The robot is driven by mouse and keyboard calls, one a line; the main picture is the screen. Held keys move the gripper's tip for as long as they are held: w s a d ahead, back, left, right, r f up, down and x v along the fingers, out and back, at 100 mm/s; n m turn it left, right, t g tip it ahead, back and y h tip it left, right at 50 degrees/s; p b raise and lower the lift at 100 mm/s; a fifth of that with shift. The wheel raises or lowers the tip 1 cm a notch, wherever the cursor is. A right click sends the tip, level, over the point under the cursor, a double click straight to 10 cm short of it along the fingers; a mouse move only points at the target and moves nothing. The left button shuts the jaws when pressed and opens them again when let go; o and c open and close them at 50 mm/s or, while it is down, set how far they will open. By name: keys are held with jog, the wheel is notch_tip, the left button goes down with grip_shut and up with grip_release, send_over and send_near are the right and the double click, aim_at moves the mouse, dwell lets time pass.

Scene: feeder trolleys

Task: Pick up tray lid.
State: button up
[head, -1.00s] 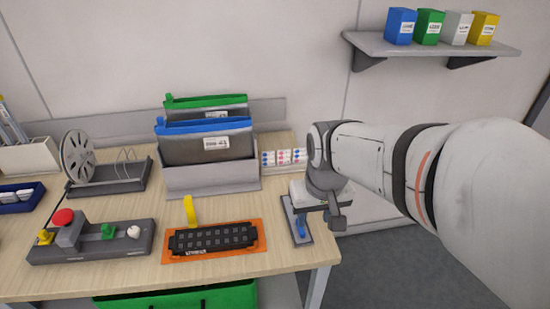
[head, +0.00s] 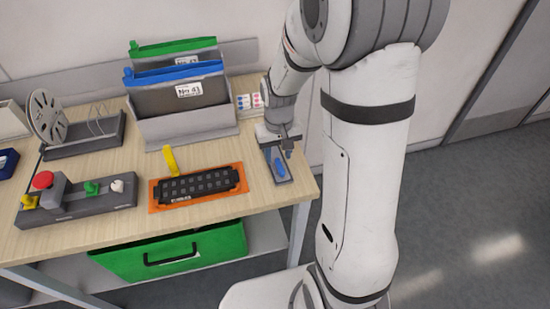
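A dark grey plate with a blue handle (head: 278,167) lies at the right end of the wooden table; it may be the tray lid, but I cannot be sure. A black gridded piece (head: 200,185) with an upright yellow tab lies on an orange base (head: 158,205), left of the plate. My gripper (head: 288,147) points down just above the far part of the plate and hides some of it. It is small and dark here, so I cannot tell whether its fingers are apart or touch the plate.
A grey control box (head: 80,206) with a red button is at the front left. A reel stand (head: 85,140) and a grey holder (head: 190,128) with folders stand behind. A green bin (head: 210,250) sits under the table. Floor is clear at right.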

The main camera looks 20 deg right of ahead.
notch_tip(320, 180, down, 2)
jog(key=shift+f, duration=0.25)
jog(key=shift+c, duration=0.6)
grip_shut()
